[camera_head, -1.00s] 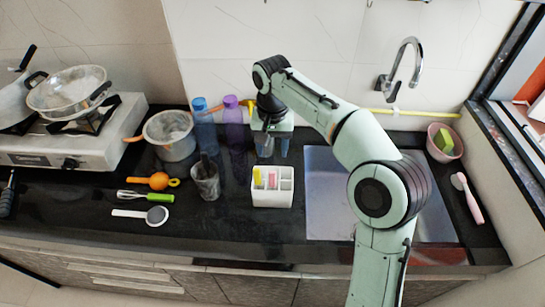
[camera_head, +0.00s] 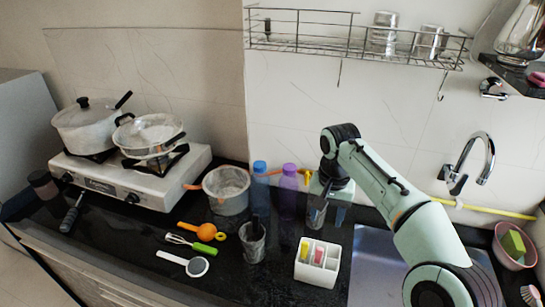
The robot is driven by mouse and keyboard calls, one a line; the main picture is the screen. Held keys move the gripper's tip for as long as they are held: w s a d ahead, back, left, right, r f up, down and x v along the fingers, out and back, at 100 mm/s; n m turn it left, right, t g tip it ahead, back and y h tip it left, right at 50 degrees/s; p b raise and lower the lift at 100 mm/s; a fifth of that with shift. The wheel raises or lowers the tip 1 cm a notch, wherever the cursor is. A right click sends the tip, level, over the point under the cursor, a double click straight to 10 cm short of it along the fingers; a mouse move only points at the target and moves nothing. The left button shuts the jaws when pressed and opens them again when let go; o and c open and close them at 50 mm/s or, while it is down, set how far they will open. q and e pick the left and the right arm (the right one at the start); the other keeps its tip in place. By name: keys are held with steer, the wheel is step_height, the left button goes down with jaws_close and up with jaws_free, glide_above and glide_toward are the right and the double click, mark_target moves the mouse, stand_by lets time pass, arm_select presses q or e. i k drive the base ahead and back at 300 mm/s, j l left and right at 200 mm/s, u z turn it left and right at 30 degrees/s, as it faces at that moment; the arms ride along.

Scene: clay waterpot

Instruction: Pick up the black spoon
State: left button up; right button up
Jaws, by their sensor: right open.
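A grey cup (camera_head: 252,245) stands on the dark counter with a thin black utensil (camera_head: 255,224) sticking up out of it; I cannot tell for certain that this is the black spoon. A dark-handled tool (camera_head: 72,213) lies at the far left of the counter, by the stove; its type is unclear. My right gripper (camera_head: 329,213) points down, open, right of the cup and behind the white caddy. It is apart from both utensils. My left gripper is out of view.
A white caddy (camera_head: 316,268) stands right of the cup. A pot (camera_head: 227,196), a blue bottle (camera_head: 260,186) and a purple bottle (camera_head: 288,190) stand behind. An orange tool (camera_head: 206,231), a whisk (camera_head: 194,243) and a grey-headed utensil (camera_head: 196,267) lie left. The sink (camera_head: 370,265) is right.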

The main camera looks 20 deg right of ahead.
mark_target(255, 226)
steer(key=k+j, duration=0.75)
steer(key=j, duration=0.2)
